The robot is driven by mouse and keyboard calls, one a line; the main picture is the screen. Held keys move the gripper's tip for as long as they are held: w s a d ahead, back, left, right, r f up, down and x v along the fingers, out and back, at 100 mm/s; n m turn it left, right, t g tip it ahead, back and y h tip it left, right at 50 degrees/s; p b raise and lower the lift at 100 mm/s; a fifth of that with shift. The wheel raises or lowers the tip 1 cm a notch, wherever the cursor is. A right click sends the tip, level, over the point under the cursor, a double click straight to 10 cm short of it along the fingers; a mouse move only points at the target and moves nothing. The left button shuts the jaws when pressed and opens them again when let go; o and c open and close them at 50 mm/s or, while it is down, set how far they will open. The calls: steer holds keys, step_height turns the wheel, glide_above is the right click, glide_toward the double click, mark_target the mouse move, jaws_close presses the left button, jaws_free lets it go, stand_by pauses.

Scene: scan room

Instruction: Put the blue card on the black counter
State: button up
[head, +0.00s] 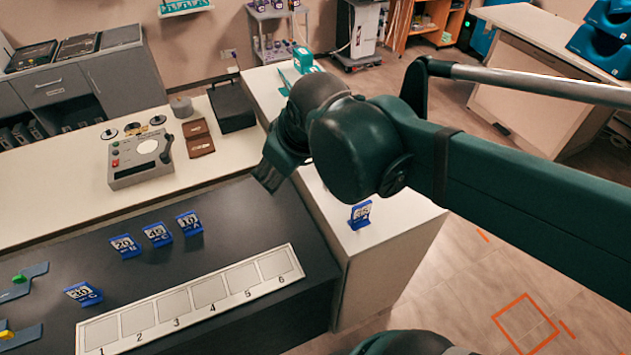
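A blue card (360,214) with a white printed face stands on the white counter (408,217), right of the black counter (225,215). Three similar blue cards stand in a row on the black counter: one at left (125,246), one in the middle (157,235) and one at right (189,223). Another blue card (83,293) is nearer the front left. My gripper (266,179) hangs over the back right part of the black counter, left of the card on the white counter. The arm partly hides it, and its fingers are too dark to read.
A white strip with numbered slots (190,302) lies along the black counter's front. A grey device (140,157), brown wallet-like item (198,138) and black box (232,106) stand on the white surface behind. Blue-grey holders (22,283) lie at the left edge.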

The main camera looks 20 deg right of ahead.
steer(key=s+d+f+m+t, duration=0.1)
steer(key=s+d+f+m, duration=0.1)
steer(key=s+d+m, duration=0.3)
steer(key=shift+s+d+h, duration=0.2)
steer(key=shift+d+h, duration=0.2)
steer(key=shift+f, duration=0.1)
